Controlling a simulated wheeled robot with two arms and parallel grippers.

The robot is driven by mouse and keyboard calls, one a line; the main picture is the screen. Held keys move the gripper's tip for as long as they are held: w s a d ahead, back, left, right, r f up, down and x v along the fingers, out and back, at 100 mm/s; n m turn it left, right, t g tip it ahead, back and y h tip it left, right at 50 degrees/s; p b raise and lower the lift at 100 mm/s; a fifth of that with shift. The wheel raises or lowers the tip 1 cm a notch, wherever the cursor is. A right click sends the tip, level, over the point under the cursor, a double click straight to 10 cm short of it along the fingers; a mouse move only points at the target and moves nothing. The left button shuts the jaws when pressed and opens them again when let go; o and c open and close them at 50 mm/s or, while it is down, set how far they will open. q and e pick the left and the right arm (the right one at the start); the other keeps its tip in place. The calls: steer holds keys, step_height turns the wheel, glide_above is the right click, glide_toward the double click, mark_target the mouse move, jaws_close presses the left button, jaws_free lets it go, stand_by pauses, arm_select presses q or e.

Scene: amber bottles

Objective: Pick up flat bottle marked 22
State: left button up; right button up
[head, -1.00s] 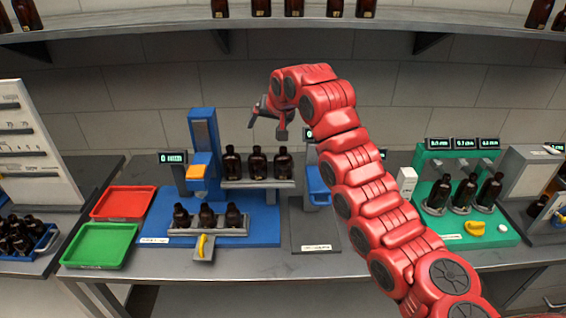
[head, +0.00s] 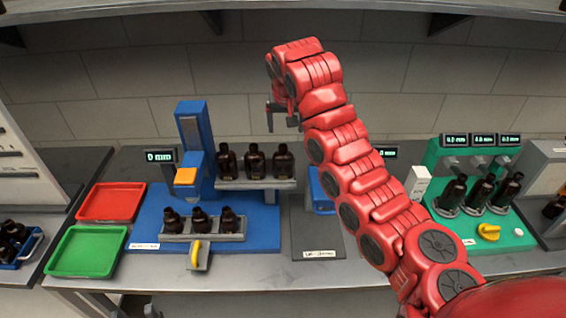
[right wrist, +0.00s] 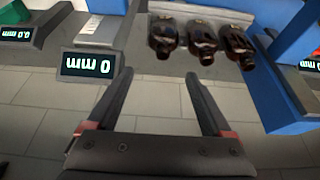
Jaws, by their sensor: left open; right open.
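The number 22 is not readable on any bottle, so I cannot tell which one is the marked flat bottle. Three amber bottles (head: 254,163) stand on the raised ledge of the blue station; they also show upside down in the right wrist view (right wrist: 202,42). Three shorter dark bottles (head: 200,218) sit in the rack below. My right gripper (head: 283,116) is open and empty, above and behind the raised bottles. In the right wrist view its two fingers (right wrist: 160,85) are spread apart, with the bottles beyond them. My left gripper is not in view.
Red tray (head: 112,202) and green tray (head: 88,250) lie left of the blue base (head: 262,228). A green station (head: 447,160) with three bottles (head: 480,190) stands right. A blue crate (head: 30,247) of bottles is far left. The blue column (head: 194,130) rises beside the ledge.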

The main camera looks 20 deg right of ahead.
mark_target(283, 147)
steer(key=p+x, duration=0.2)
steer(key=x, duration=0.5)
steer(key=shift+r, duration=0.1)
steer(key=p+x, duration=0.4)
steer(key=shift+w+a+f+p, duration=0.15)
steer(key=shift+w+f+p, duration=0.15)
steer(key=shift+w, duration=0.15)
steer(key=shift+w+f, duration=0.15)
steer(key=shift+f, duration=0.25)
jaws_close()
